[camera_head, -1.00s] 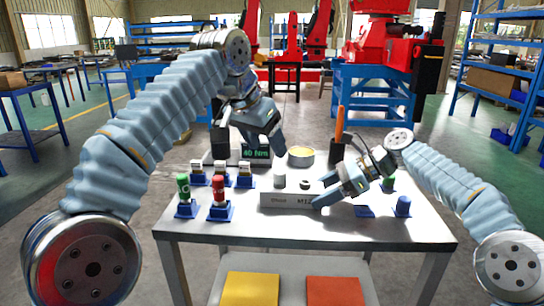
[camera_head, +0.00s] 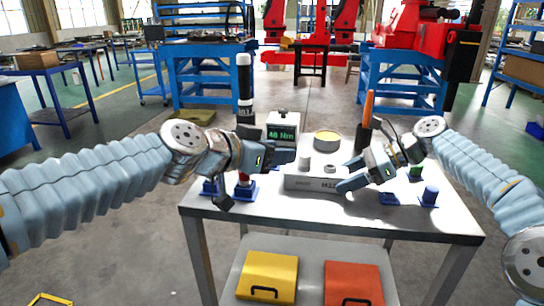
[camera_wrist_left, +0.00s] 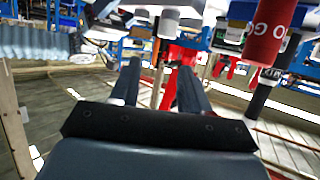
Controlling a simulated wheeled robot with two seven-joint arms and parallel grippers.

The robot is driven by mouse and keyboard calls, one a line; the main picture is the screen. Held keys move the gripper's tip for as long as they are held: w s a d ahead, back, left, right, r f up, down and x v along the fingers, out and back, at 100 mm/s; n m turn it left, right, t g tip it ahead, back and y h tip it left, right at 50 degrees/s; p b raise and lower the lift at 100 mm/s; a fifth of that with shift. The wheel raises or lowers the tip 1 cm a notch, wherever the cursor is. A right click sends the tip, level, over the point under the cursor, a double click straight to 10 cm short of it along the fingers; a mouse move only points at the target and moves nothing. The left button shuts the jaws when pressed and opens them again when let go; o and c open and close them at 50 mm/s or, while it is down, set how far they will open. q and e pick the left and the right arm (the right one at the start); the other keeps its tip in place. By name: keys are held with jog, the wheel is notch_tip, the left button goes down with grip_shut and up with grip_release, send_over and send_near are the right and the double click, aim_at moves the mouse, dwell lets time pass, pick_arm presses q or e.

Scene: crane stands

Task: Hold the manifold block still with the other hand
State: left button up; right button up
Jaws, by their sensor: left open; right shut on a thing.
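The manifold block (camera_head: 305,182), a pale grey bar with round ports on top and dark lettering on its front, lies on the table. My right gripper (camera_head: 347,183) is shut on its right end; the fingers partly hide that end. My left gripper (camera_head: 288,157) reaches in from the left, with its tips near the block's upper left in the head view. In the left wrist view its two dark fingers (camera_wrist_left: 158,88) are apart with nothing gripped between them. I cannot tell its exact height above the block.
A "40 Nm" display box (camera_head: 283,132) and a yellow-topped round dish (camera_head: 327,141) stand behind the block.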

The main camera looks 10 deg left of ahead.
aim_at(303, 155)
pick_arm(q)
jog(key=shift+a+f+x, duration=0.15)
jog(key=shift+f+x, duration=0.05)
jog(key=shift+x, duration=1.8)
jog(key=shift+a+f+x, duration=0.15)
jog(key=shift+f+x, duration=0.05)
jog(key=shift+x, duration=1.85)
jog(key=shift+a+f+x, duration=0.1)
jog(key=shift+f+x, duration=0.1)
jog(key=shift+x, duration=1.8)
jog(key=c, duration=0.7)
jog(key=shift+c, duration=0.3)
jog(key=shift+r, duration=0.15)
jog(key=o, duration=1.2)
jog(key=shift+c, duration=0.2)
